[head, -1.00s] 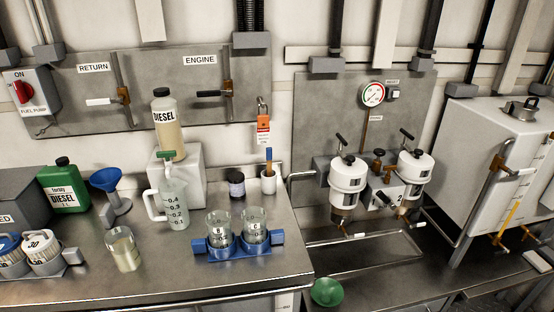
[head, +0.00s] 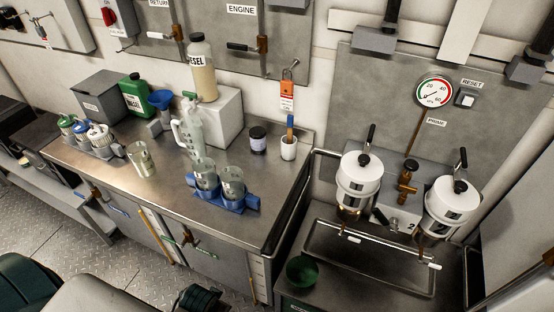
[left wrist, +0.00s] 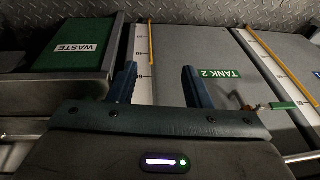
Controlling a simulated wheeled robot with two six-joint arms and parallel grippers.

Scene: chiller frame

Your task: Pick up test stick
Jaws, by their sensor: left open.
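What looks like the test stick, with a blue upper end and a brown lower part (head: 291,127), stands upright in a small white cup (head: 288,148) near the back right corner of the steel bench. Its lower end is hidden inside the cup. In the left wrist view my left gripper (left wrist: 160,72) is open, with two blue fingers spread and nothing between them. It faces the TANK 2 panel and the strips with yellow tubes, away from the cup. The stick does not show in that view. My right gripper is in neither view.
A dark lidded jar (head: 258,139) stands left of the cup. Two beakers sit in a blue holder (head: 238,206) in front, with a clear jug (head: 187,130) behind. Filters (head: 360,185) stand right, beyond the bench edge.

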